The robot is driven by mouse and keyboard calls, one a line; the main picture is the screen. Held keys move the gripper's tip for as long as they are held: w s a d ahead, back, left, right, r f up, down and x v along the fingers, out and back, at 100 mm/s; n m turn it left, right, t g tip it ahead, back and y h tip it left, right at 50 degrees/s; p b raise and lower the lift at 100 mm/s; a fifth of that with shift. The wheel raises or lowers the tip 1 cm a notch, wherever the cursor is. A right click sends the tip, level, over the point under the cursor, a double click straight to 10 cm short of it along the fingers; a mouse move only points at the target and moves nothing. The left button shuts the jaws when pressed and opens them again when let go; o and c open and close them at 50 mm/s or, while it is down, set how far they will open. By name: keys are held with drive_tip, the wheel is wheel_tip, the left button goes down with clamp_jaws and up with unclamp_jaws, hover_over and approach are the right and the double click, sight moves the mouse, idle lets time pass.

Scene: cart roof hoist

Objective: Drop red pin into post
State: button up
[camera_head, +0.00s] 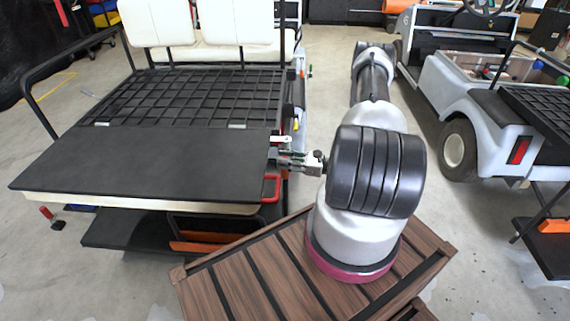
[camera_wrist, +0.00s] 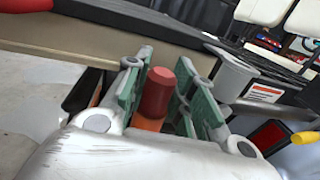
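The red pin (camera_wrist: 157,92) stands between the fingers of my gripper (camera_wrist: 160,85) in the wrist view, with an orange-brown lower part below its red top. In the head view my gripper (camera_head: 283,157) is at the right edge of the cart's black rear deck (camera_head: 150,162). The pin cannot be picked out there.
White seat backs (camera_head: 208,22) stand behind the black grid rack (camera_head: 205,97). A second white cart (camera_head: 470,105) is at the right. Slatted brown wood (camera_head: 245,285) lies in front. Grey floor is open between the carts. In the wrist view a yellow part (camera_wrist: 306,136) is at the right.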

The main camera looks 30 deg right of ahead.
drive_tip(key=c, duration=0.3)
drive_tip(key=shift+r, duration=0.1)
